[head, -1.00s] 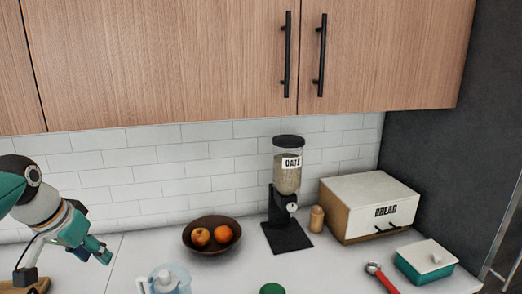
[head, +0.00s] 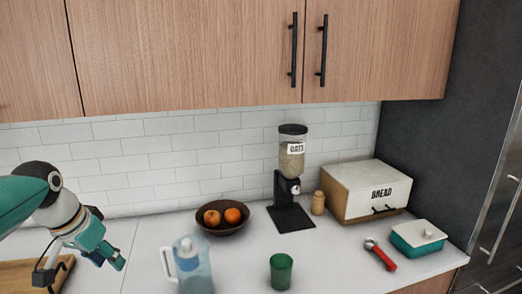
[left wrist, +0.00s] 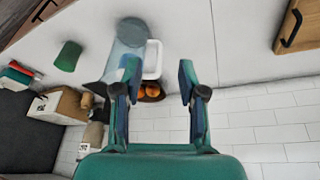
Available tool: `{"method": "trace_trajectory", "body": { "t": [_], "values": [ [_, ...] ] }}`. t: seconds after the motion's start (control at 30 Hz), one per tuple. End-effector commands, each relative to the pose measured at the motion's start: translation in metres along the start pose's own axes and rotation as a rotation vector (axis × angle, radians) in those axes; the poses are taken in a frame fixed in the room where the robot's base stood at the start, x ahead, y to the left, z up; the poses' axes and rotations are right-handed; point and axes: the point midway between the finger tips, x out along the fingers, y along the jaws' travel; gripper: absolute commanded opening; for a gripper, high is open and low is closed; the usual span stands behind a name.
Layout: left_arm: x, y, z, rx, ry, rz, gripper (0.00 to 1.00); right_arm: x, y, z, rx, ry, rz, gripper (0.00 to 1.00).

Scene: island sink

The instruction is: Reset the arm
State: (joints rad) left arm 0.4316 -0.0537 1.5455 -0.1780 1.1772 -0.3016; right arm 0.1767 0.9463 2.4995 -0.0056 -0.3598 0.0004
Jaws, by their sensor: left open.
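My left gripper (head: 112,258) comes in from the left in the head view, above the counter, left of a clear blue pitcher (head: 194,268). In the left wrist view its two fingers (left wrist: 158,90) are spread apart with nothing between them that they grip. The pitcher (left wrist: 128,50), with its white handle, shows beyond the fingers in that view. My right gripper does not show in any view.
On the counter (head: 235,265) stand a bowl of oranges (head: 228,231), an oats dispenser (head: 291,165), a bread box (head: 365,190), a green cup (head: 281,271), a red-handled scoop (head: 382,256) and a teal butter dish (head: 418,238). Cabinets (head: 200,55) hang above.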

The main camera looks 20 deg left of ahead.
Motion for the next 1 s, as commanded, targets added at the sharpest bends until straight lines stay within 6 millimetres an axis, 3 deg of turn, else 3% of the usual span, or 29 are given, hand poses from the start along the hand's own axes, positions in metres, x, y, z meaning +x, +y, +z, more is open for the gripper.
{"method": "trace_trajectory", "body": {
  "t": [0.37,0.47,0.57,0.77,0.87,1.0],
  "values": [
    [0.118,0.051,0.026,0.096,-0.224,0.115,0.41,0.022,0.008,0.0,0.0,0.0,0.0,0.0],
    [0.164,0.074,0.043,0.132,-0.302,0.157,0.41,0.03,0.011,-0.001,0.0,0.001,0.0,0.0],
    [0.221,0.106,0.069,0.173,-0.39,0.208,0.41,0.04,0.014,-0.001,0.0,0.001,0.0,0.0],
    [0.327,0.175,0.143,0.222,-0.533,0.296,0.41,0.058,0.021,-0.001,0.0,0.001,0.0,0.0],
    [0.371,0.208,0.192,0.229,-0.591,0.33,0.41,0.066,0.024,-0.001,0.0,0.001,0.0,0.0],
    [0.42,0.253,0.276,0.212,-0.657,0.365,0.41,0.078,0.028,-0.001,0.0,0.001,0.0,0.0]
  ]
}}
